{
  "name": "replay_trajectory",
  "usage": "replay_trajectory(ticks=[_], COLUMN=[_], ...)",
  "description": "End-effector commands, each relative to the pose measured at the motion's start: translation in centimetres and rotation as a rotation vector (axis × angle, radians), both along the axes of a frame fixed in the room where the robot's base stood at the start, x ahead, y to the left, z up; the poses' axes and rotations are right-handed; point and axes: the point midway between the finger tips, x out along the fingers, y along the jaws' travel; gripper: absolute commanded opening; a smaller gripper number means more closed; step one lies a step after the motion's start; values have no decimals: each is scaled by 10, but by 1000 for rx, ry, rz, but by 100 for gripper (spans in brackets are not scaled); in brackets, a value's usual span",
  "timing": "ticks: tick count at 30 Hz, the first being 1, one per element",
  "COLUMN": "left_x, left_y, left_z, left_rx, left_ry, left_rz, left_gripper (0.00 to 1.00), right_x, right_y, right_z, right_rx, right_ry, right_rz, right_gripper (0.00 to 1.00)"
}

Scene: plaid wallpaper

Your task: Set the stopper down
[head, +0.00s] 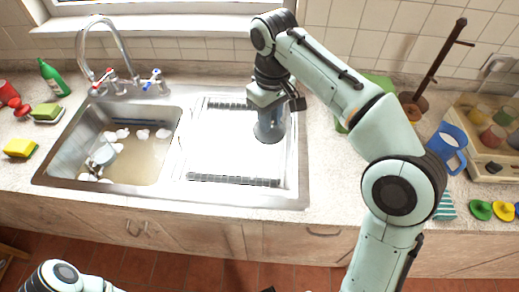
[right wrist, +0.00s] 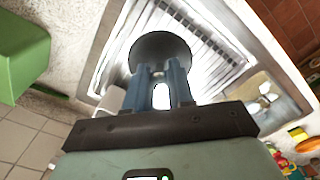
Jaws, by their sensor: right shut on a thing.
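The stopper (head: 270,133) is a dark round disc at the tips of my right gripper (head: 270,122), over the right side of the ribbed metal drainboard (head: 215,150). In the right wrist view the disc (right wrist: 160,47) sits flat-on beyond the two blue-grey fingers of the gripper (right wrist: 160,80), which are shut on its stem side. I cannot tell whether the disc touches the drainboard. My left arm shows at the bottom left of the head view; its gripper is out of view.
The sink basin (head: 155,175) with cloudy water, white suds and dishes lies left of the drainboard. A green container (right wrist: 20,55) stands close to the right gripper. A blue mug (head: 447,147) and a dish rack (head: 487,165) stand further right. The drainboard's middle is clear.

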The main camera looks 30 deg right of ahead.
Motion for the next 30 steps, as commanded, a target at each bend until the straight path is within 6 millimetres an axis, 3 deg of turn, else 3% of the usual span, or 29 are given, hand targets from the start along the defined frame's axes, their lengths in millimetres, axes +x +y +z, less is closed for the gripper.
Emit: replay_trajectory(ticks=[1,9,17,24,30], left_x=[-5,-13,-14,-17,-17], left_y=[0,0,0,0,0], left_z=[-11,-31,-36,-43,-44], left_rx=[0,0,0,0,0], left_ry=[7,15,16,19,19], left_rz=[0,0,0,0,0], left_gripper=[43,43,43,43,43], right_x=[-2,-1,0,0,0], right_y=[0,0,0,0,0], right_z=[-20,-86,-112,-146,-151], right_rx=[0,0,1,1,1], right_ry=[6,4,0,2,-2], right_rz=[-1,0,0,0,0], right_gripper=[0,0,0,0,0])
